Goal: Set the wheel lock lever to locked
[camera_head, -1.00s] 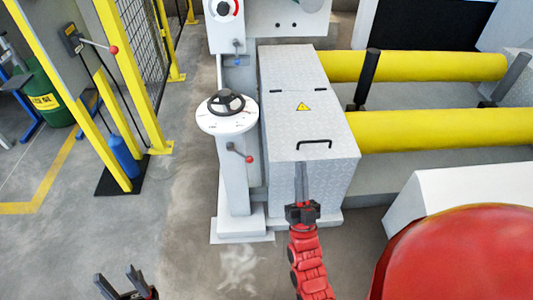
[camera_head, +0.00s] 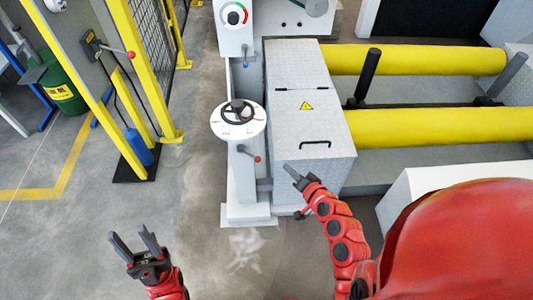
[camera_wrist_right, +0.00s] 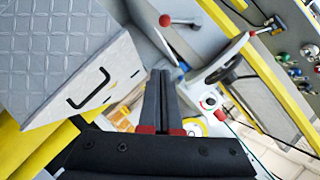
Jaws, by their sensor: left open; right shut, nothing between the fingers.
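The wheel lock lever (camera_head: 250,154) is a short rod with a red ball end on the white pedestal, below the black handwheel (camera_head: 237,112). Its red ball (camera_wrist_right: 165,20) shows at the top of the right wrist view, with the handwheel (camera_wrist_right: 226,70) to its right. My right gripper (camera_head: 288,169) is shut and empty, to the right of the lever ball and apart from it. Its closed fingers (camera_wrist_right: 160,73) point toward the pedestal side in the wrist view. My left gripper (camera_head: 131,236) is open and empty over the floor at the lower left.
A grey metal cabinet (camera_head: 300,80) with a black handle (camera_head: 315,143) stands right of the pedestal. A yellow fence post (camera_head: 140,70) and another red-knobbed lever (camera_head: 130,54) are at the left. The floor between fence and pedestal is clear.

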